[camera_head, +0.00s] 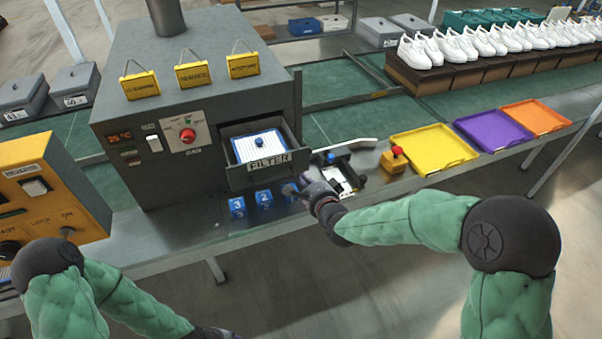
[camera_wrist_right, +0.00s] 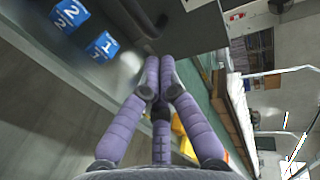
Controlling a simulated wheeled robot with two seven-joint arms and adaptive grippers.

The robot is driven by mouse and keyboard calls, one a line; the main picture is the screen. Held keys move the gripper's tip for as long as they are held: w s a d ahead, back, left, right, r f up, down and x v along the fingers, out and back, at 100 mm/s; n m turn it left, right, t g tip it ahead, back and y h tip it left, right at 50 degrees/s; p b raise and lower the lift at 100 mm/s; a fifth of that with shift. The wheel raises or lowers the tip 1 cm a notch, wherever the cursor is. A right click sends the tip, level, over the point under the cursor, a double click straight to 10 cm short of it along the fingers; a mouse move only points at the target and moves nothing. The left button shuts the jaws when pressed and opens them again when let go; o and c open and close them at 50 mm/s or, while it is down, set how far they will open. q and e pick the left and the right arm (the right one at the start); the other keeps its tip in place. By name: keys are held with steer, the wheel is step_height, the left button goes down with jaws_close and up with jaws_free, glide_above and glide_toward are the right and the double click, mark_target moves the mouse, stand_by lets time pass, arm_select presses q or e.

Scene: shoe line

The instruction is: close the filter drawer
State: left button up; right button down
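The filter drawer (camera_head: 268,166) sticks out of the front of the grey machine (camera_head: 215,95). It is open, with a FILTER label on its front and a white, blue-edged filter (camera_head: 259,148) with a blue knob inside. My right gripper (camera_head: 297,188) is just in front of and below the drawer's right front corner; I cannot tell whether it touches. In the right wrist view its purple fingers (camera_wrist_right: 160,70) meet at the tips with nothing visible between them, close to a grey panel (camera_wrist_right: 195,28). My left gripper (camera_head: 216,333) barely shows at the bottom edge.
Blue numbered cubes (camera_head: 264,198) stand on the bench below the drawer. A black fixture with a white plate (camera_head: 342,178) and a yellow box with a red button (camera_head: 394,159) are to the right, then coloured trays (camera_head: 432,148). A yellow control box (camera_head: 45,195) stands left.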

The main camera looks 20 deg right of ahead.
mark_target(297, 166)
arm_select(q)
steer(key=shift+f, duration=0.3)
arm_select(e)
steer(key=shift+w+a, duration=0.1)
steer(key=shift+w, duration=1.95)
